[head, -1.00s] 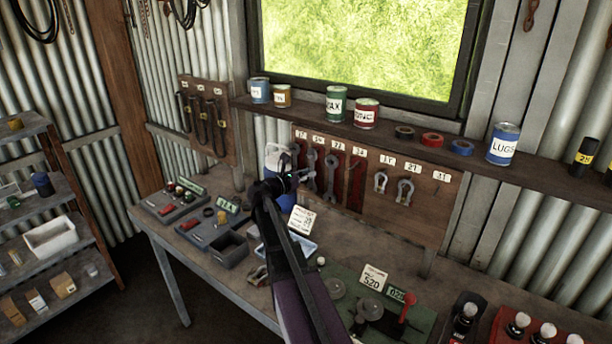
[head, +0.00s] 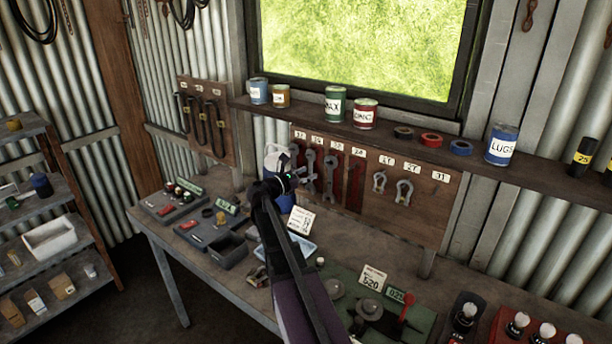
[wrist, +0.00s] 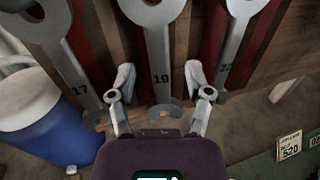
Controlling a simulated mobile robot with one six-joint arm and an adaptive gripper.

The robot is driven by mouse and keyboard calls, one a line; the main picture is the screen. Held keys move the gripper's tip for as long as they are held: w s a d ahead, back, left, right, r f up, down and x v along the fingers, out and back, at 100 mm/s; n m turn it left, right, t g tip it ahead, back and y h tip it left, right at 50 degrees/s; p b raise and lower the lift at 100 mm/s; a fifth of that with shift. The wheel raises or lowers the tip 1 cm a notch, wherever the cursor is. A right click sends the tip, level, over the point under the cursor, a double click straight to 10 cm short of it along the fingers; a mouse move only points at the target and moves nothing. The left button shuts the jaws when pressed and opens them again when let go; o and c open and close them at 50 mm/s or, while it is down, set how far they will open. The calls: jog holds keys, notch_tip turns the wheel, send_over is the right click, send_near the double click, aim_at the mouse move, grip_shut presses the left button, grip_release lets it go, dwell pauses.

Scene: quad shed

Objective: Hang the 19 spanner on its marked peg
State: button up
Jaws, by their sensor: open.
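The 19 spanner (wrist: 161,55) is a grey spanner marked 19, upright against the brown tool board in the wrist view. In the head view it appears to be the middle of three grey spanners (head: 311,165) on the board. My gripper (wrist: 160,78) is open, with one finger on each side of the spanner's lower shank and a gap on both sides. The spanner's lower end shows between the fingers, just above my gripper's body. Its peg is out of the wrist view and too small to make out in the head view. My gripper also shows in the head view (head: 290,181).
The 17 spanner (wrist: 72,70) hangs close on the left and the 22 spanner (wrist: 232,50) close on the right. A blue and white container (wrist: 45,120) stands at the left. The bench holds trays and cards (head: 372,277). A shelf (head: 400,148) with tins runs above the board.

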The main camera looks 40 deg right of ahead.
jog(key=shift+a, duration=0.15)
jog(key=a, duration=1.1)
jog(key=shift+s+a, duration=0.35)
jog(key=shift+s, duration=0.1)
jog(key=s+a+f+m+y, duration=0.9)
jog(key=s+a+f+m, duration=0.1)
jog(key=f, duration=0.3)
jog(key=s+a+f+m+y, duration=0.2)
jog(key=s+a+m+y, duration=0.2)
jog(key=a, duration=0.3)
jog(key=s+a+f+m+g+y, duration=0.1)
jog(key=s+a+f+m+y, duration=0.2)
jog(key=a, duration=0.5)
jog(key=shift+s+a+f+m+y, duration=0.25)
jog(key=shift+s+f+m+y, duration=0.1)
jog(key=shift+s+m+y, duration=0.5)
